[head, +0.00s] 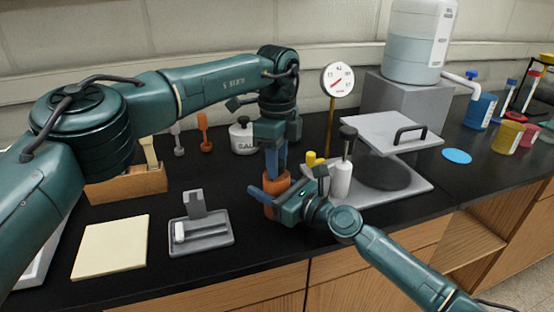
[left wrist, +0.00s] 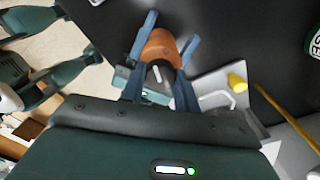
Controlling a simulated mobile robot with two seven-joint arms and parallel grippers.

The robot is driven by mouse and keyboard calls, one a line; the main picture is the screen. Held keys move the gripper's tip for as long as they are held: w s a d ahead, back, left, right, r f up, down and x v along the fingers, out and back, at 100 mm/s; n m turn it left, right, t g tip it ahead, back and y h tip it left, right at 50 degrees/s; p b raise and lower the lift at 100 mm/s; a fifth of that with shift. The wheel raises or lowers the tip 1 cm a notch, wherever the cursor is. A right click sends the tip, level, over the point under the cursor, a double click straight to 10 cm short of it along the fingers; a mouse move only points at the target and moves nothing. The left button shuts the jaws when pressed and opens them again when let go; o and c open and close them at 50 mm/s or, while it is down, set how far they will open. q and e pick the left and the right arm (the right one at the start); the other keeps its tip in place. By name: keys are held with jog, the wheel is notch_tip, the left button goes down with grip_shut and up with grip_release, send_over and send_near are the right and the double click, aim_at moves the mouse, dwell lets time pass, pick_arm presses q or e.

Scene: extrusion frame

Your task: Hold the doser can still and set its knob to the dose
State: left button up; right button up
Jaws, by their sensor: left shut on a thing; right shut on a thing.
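The orange doser can (head: 281,183) stands upright near the counter's front edge, right of the small grey tray. It also shows from above in the left wrist view (left wrist: 159,45), with a dark knob (left wrist: 156,73) bearing a light mark. My left gripper (head: 276,170) points down from above and is shut on the knob. My right gripper (head: 268,200) reaches in from the right, its blue fingers on both sides of the can's body, shut on it. The fingers hide much of the can; I cannot read a dose scale.
A grey tray (head: 213,243) and a pale yellow board (head: 112,252) lie to the left. A white bottle (head: 342,180) stands close right, before a grey press with a raised lid (head: 385,130). A round dial (head: 337,80) stands behind.

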pick_arm(q)
jog(key=m, duration=0.6)
dwell(0.3)
jog(key=shift+m, duration=0.3)
jog(key=o, duration=1)
notch_tip(320, 180, up, 12)
jog(key=shift+r, duration=0.1)
dwell(0.3)
